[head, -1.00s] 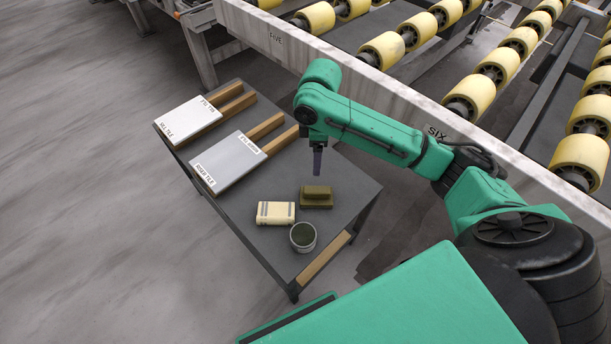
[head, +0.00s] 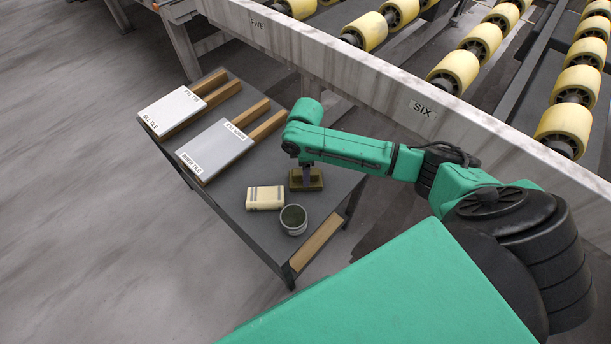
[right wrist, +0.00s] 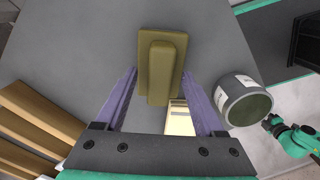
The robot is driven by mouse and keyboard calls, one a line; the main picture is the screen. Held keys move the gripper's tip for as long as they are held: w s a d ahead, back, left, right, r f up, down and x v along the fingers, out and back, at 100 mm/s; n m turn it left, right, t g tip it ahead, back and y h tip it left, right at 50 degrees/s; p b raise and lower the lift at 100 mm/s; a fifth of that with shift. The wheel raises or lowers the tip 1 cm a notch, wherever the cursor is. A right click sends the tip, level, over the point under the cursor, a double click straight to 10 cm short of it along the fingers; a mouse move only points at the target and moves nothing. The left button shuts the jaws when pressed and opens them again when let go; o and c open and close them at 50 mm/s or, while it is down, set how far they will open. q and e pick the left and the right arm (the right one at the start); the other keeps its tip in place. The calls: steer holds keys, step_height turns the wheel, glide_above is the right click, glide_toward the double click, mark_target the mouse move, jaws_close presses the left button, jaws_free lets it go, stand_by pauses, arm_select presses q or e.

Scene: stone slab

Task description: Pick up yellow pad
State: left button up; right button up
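A dark yellow pad with a raised handle block (head: 316,185) lies on the dark table; in the right wrist view the pad (right wrist: 162,60) shows at top centre. My right gripper (head: 306,170) is just above it in the head view, partly hiding it. In the right wrist view the purple fingers of my right gripper (right wrist: 159,74) are spread apart, one on each side of the pad's handle, with nothing clamped. Whether the tips are level with the handle I cannot tell. My left gripper is not in view.
A cream block (head: 265,198) with grey bands and a round grey pot (head: 293,220) stand close to the pad. White and grey labelled tiles (head: 172,112) on wooden strips occupy the table's far left. A roller conveyor's pale side beam (head: 400,95) runs behind the table.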

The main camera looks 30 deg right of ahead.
jaws_close()
steer(key=shift+r, duration=0.15)
step_height(320, 180, up, 20)
steer(key=p, duration=0.3)
steer(key=shift+c, duration=2.3)
jaws_free()
jaws_close()
